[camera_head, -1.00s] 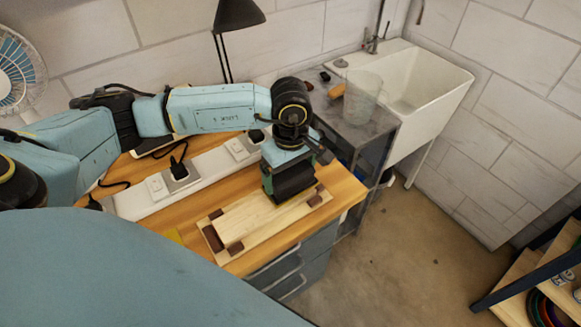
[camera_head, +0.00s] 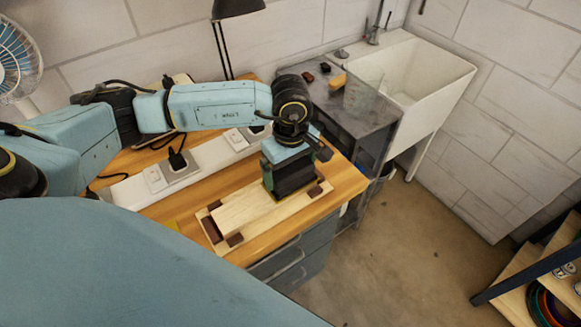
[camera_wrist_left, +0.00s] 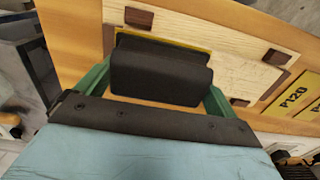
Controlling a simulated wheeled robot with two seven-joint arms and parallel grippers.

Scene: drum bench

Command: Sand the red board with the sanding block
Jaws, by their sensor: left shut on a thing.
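My left gripper (camera_head: 289,180) is shut on the black sanding block (camera_wrist_left: 160,70), with a green finger at each side of it in the wrist view. The block is low over the right part of a pale wooden board (camera_head: 245,208), apparently touching it; the contact is hidden. A yellow edge shows along the block's far side. The board looks pale wood, not red, and no red board shows. Dark brown pieces (camera_head: 234,240) sit at its corners. My right gripper is not in view.
The wooden bench (camera_head: 344,180) has a white strip with sockets (camera_head: 150,182) behind the board. A yellow P120 sheet (camera_wrist_left: 290,95) lies beside the board. A lamp (camera_head: 238,8) stands behind. A grey side table (camera_head: 375,122) and white sink (camera_head: 440,80) are at the right.

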